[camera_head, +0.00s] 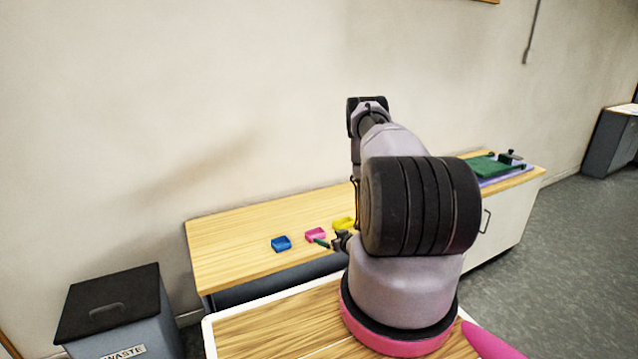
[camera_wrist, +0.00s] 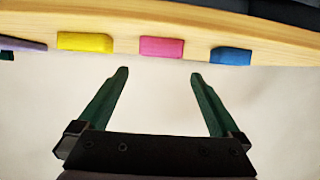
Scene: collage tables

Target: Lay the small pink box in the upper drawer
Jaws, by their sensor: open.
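The small pink box (camera_head: 315,235) lies on the wooden tabletop between a blue box and a yellow box. In the wrist view the pink box (camera_wrist: 162,47) sits beyond the gap between my fingertips, apart from them. My gripper (camera_wrist: 157,76) is open and empty, with two green fingers spread. In the head view one green finger (camera_head: 321,243) shows close to the pink box; the rest is partly hidden by my arm. A pale cabinet front (camera_head: 502,222) with a dark handle (camera_head: 485,221) shows at the right; I cannot tell whether it is the upper drawer.
The blue box (camera_head: 281,244) and yellow box (camera_head: 343,223) flank the pink one closely. A green item (camera_head: 490,167) lies at the table's right end. A waste bin (camera_head: 110,310) stands at the left. The tabletop's left part (camera_head: 225,245) is clear.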

